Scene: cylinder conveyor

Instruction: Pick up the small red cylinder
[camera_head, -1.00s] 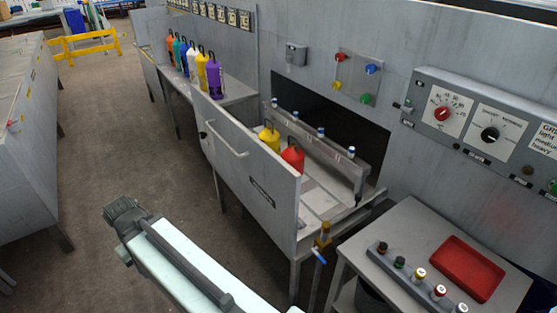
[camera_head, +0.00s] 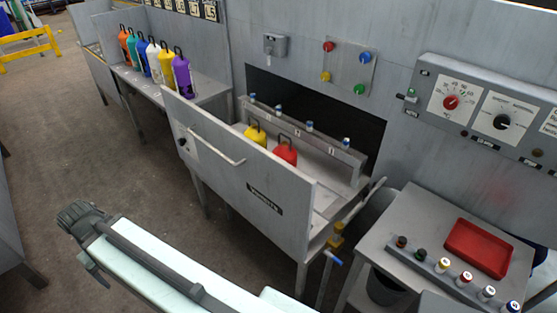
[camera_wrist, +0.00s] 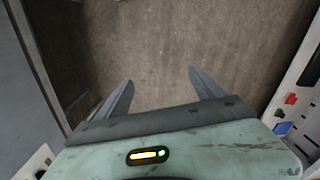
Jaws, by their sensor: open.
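Small cylinders with coloured caps stand in a grey rack (camera_head: 411,262) on the right table. One has a red cap (camera_head: 466,276) and a white body, between the yellow-capped and a purple-capped one. A larger red cylinder with a handle (camera_head: 285,154) stands in the conveyor trough beside a yellow one (camera_head: 256,135). My gripper (camera_wrist: 160,78) is open and empty above bare floor in the wrist view. In the head view my arm reaches to the lower left, far from the rack.
A red tray (camera_head: 478,247) lies on the right table (camera_head: 395,220) behind the rack. The trough's front panel (camera_head: 245,165) and a yellow-and-blue valve (camera_head: 336,240) stand between my arm and the table. Several coloured bottles stand on the far left bench. Floor at left is clear.

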